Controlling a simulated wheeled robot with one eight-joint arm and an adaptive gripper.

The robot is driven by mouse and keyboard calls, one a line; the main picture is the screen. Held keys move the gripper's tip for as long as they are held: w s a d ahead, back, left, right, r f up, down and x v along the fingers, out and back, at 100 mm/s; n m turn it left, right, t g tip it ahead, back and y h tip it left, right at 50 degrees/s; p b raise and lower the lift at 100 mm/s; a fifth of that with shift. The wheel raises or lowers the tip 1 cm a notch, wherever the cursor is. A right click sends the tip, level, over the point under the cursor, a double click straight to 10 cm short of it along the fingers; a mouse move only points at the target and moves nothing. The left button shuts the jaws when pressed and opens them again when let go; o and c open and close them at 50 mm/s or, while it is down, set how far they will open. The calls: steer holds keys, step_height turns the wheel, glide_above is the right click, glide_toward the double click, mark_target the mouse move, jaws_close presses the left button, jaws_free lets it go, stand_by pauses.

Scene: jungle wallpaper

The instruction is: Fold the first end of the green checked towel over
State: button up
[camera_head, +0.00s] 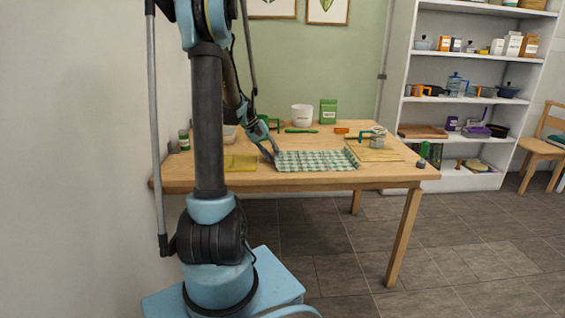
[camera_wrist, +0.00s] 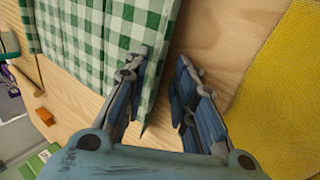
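The green checked towel (camera_head: 318,161) lies spread on the wooden table near its front edge. My gripper (camera_head: 270,154) is at the towel's left end in the head view. In the wrist view the towel (camera_wrist: 105,40) fills the upper left, and one end of it reaches in between my fingers. My gripper (camera_wrist: 161,60) is open there, with one finger on the towel side and the other over bare wood. A gap shows between the towel's edge and the right finger. Whether the left finger touches the towel I cannot tell.
A yellow cloth (camera_head: 240,163) lies left of the towel on the table (camera_head: 390,172). A wooden board (camera_head: 374,154) with a jar (camera_head: 378,139) is to the right. A white pot (camera_head: 302,115) and a green box (camera_head: 328,111) stand behind.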

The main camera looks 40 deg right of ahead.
mark_target(277, 158)
steer(key=shift+c, duration=0.6)
jaws_close()
steer(key=shift+s+d+r+t+y, duration=0.2)
steer(key=shift+r+t+y, duration=0.1)
steer(key=shift+r+y, duration=0.25)
steer(key=shift+s+d+r+t+y, duration=0.15)
steer(key=shift+r+t+y, duration=0.15)
steer(key=shift+r+y, duration=0.25)
steer(key=shift+w, duration=0.1)
steer(key=shift+r, duration=0.15)
steer(key=shift+s+d+r+t+y, duration=0.15)
steer(key=shift+d+r+t+y, duration=0.15)
steer(key=shift+r+y, duration=0.15)
steer(key=shift+s+d+r+t+y, duration=0.15)
steer(key=shift+d+r+t+y, duration=0.15)
steer(key=shift+r, duration=0.2)
